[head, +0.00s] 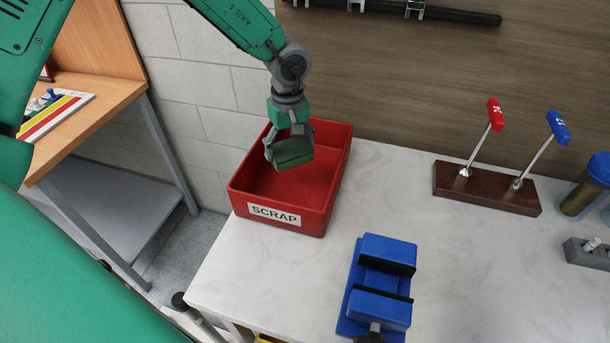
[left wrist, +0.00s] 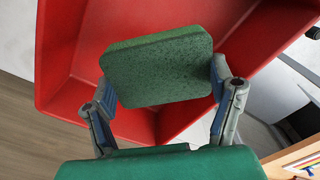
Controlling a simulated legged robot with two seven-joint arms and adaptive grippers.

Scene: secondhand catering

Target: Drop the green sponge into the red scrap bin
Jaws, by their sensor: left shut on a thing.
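The green sponge (head: 293,153) is held between the fingers of my left gripper (head: 286,144), above the open red scrap bin (head: 318,212). The bin carries a white SCRAP label and stands at the back left corner of the white table. In the left wrist view the sponge (left wrist: 158,68) sits between the two fingers (left wrist: 163,95), with the red bin (left wrist: 62,40) behind it. The sponge is tilted and shows speckled green faces. No other object is visible inside the bin, though the gripper and sponge hide part of its floor. My right gripper is not in view.
A blue vise (head: 380,290) stands at the table's front, right of the bin. A wooden base (head: 487,189) with a red-handled and a blue-handled lever stands at the back right. A wooden desk (head: 90,105) is at the left. The table between bin and levers is clear.

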